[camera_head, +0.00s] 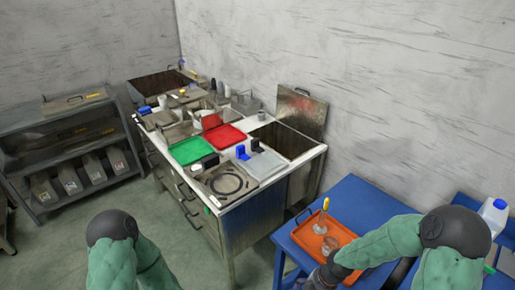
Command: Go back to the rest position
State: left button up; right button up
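My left arm (115,255) shows at the lower left, with its dark joint and green sleeve. Its gripper is out of view below the picture. My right arm (395,243) comes in at the lower right and bends left over the blue table (365,200). The dark end of this arm, with the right gripper (322,277), is at the bottom edge, beside the near left corner of the orange tray (312,241). Its fingers are too small and cut off to tell whether they are open or hold anything.
On the orange tray stand a yellow-handled tool (325,205) and a clear glass item (329,245). A white jug with a blue cap (494,213) is at the right. A cluttered workbench (243,262) stands ahead, a grey shelf (62,150) at the left. Floor between is clear.

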jog(key=s+a+f+m, duration=0.3)
jog(key=s+f+m, duration=0.2)
jog(key=m, duration=0.4)
jog(key=s+a+f+m+y, duration=0.1)
jog(key=s+a+f+m, duration=0.3)
jog(key=m, duration=0.5)
jog(key=s+f, duration=0.1)
jog(key=s, duration=0.1)
jog(key=shift+s, duration=0.35)
jog(key=shift+a, duration=0.1)
